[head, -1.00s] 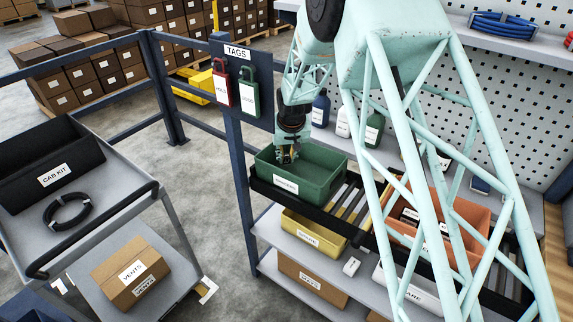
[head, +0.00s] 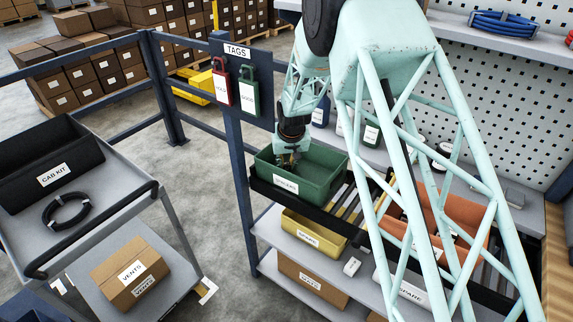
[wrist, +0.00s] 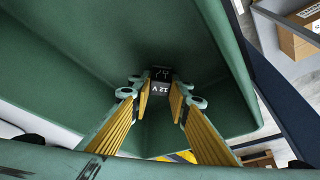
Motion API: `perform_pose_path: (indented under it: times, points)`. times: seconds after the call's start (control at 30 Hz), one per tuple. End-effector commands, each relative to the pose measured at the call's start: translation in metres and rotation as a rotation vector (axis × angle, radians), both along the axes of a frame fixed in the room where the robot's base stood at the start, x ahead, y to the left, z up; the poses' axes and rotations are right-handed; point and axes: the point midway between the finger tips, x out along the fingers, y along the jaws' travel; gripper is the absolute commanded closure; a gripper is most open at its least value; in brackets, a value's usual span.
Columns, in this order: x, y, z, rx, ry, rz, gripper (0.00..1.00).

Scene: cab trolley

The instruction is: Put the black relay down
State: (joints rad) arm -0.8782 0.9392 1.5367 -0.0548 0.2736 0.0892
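The black relay (wrist: 160,90), marked 12 V, sits between the tips of my gripper (wrist: 160,96) in the wrist view. The yellow finger pads reach both its sides, and my gripper looks shut on it. Green bin walls (wrist: 70,50) surround the fingers. In the head view my gripper (head: 287,163) points down inside the green bin (head: 322,178), near its left part. The relay cannot be made out there. Whether it touches the bin floor cannot be told.
The green bin stands at the left end of a roller rack beside a blue post (head: 238,130). An orange bin (head: 465,222) is to the right, partly behind my arm. A yellow bin (head: 312,236) is below. Bottles stand behind. A grey trolley (head: 120,180) is at left.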

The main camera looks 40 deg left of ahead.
Motion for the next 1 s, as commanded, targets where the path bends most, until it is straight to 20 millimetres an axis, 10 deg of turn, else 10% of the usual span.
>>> perform_pose_path:
  times: [1.0]
  points:
    - [-0.008,-0.008,0.032,0.001,-0.001,0.000,0.70]
